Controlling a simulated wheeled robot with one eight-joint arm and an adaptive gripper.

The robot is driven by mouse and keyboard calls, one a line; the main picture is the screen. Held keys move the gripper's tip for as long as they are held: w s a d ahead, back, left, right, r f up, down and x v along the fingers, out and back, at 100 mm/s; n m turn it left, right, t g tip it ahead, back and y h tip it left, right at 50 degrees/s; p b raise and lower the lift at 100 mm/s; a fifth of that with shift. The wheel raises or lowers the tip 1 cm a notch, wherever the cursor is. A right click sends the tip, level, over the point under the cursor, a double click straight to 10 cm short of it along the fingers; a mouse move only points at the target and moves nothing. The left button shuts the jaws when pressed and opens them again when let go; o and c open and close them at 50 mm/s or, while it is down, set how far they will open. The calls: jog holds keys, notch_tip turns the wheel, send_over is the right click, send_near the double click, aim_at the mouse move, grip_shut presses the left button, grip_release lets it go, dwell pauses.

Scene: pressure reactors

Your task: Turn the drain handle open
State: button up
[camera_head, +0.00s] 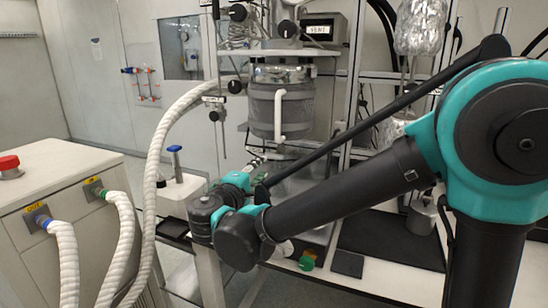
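The reactor vessel (281,105), a grey jacketed cylinder with a white bent tube on its front, hangs in the middle of the view. My arm reaches in from the right, and its teal and black wrist joints are in front of the area below the vessel. My gripper (260,184) is small and partly covered by these joints, close to the vessel's underside. Its fingers cannot be made out clearly, nor whether they touch anything. I cannot make out the drain handle for certain; the outlet under the vessel is largely hidden by my arm.
A white cabinet (52,170) with a red button (9,163) and white hoses stands at left. A thick white hose (158,150) rises beside the reactor. A green knob (306,263) is low on the bench front. A foil-wrapped vessel (420,25) hangs at upper right.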

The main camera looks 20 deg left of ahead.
aim_at(272, 158)
jog(key=w, duration=1)
jog(key=shift+w+d, duration=0.2)
jog(key=shift+d, duration=0.2)
jog(key=shift+c, duration=0.3)
grip_shut()
